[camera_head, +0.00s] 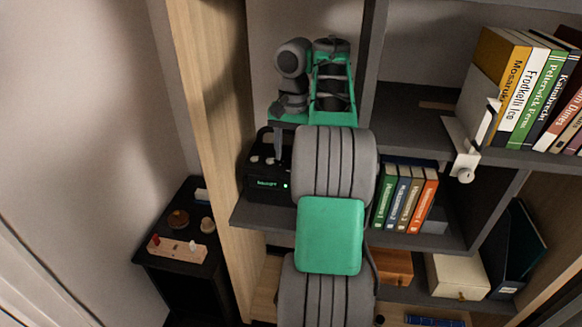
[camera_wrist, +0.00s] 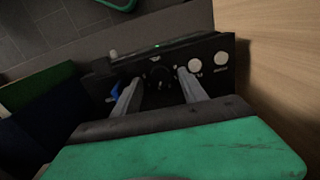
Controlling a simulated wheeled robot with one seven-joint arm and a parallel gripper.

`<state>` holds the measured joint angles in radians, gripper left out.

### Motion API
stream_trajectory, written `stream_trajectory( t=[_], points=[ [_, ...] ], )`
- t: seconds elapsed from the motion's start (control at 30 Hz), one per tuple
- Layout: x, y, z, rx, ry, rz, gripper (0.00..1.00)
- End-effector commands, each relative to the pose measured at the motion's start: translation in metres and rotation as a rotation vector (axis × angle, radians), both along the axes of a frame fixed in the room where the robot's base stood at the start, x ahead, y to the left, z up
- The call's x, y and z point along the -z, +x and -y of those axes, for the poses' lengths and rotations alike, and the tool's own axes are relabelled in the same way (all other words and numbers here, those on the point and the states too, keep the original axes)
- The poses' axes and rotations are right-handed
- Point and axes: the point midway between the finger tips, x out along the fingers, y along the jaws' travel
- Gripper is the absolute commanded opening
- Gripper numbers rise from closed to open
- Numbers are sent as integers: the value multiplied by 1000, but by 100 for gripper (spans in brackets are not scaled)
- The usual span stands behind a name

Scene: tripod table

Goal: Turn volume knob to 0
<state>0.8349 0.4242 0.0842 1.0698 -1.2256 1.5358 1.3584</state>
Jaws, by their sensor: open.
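A small black amplifier-like box (camera_head: 268,182) with a green light stands on the shelf at the left end. Its dark panel fills the middle of the wrist view (camera_wrist: 205,83). Two pale round knobs (camera_wrist: 195,65) sit at the right of the panel, and a dark round knob (camera_wrist: 158,77) sits near its middle. I cannot read which is the volume knob or its setting. My gripper (camera_wrist: 158,76) is open, its two grey fingers spread either side of the dark knob; contact cannot be told. In the head view my gripper (camera_head: 278,157) points down at the box, partly hidden by my arm.
Upright books (camera_head: 404,198) stand right of the box, and more books (camera_head: 530,88) stand on the shelf above. A wooden side panel (camera_head: 205,120) closes the left. A small black cabinet (camera_head: 175,262) stands at lower left. A blue piece (camera_wrist: 115,92) shows beside the left finger.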

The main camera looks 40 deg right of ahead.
Motion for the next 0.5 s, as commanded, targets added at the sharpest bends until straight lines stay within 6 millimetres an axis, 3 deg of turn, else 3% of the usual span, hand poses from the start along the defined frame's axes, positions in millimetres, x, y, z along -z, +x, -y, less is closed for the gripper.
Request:
stream_trajectory(
  t=[0.07,0.37,0.5],
  points=[
    [11,0,0,-1,0,0,50],
    [10,1,-1,-1,1,1,49],
    [10,1,-1,-1,1,1,38]
  ],
)
